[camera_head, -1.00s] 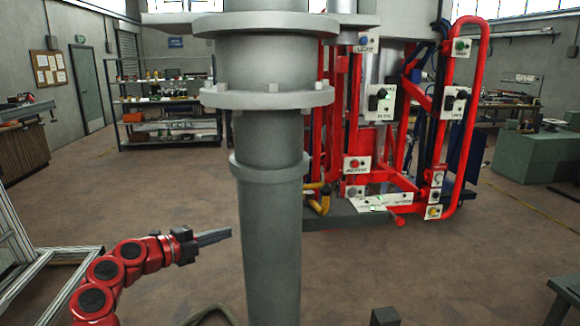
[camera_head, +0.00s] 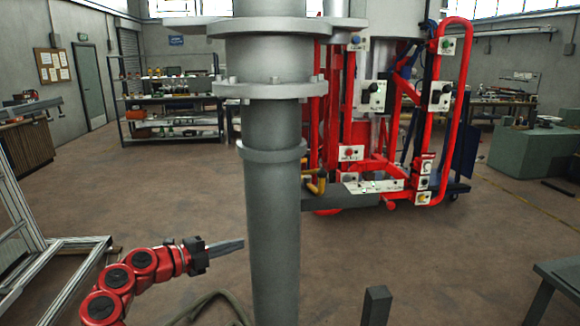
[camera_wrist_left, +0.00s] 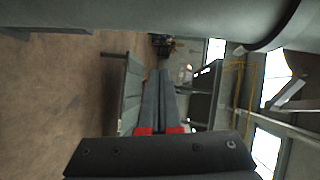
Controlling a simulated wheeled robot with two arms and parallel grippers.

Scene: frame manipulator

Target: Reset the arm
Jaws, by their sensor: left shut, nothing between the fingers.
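My left arm is red with dark joints and comes in from the lower left in the head view. Its left gripper (camera_head: 226,246) is shut and empty, with its grey fingers pointing right, close to the grey vertical pipe (camera_head: 270,210). I cannot tell whether the fingertips touch the pipe. In the left wrist view the two dark fingers (camera_wrist_left: 160,95) lie together with nothing between them. My right gripper does not show in either view.
A red frame machine (camera_head: 440,110) with labelled buttons stands behind the pipe. Shelves (camera_head: 170,110) stand at the back left. An aluminium frame (camera_head: 50,246) is at the left, and a dark table (camera_head: 556,282) at the lower right. Open floor (camera_head: 420,260) lies between.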

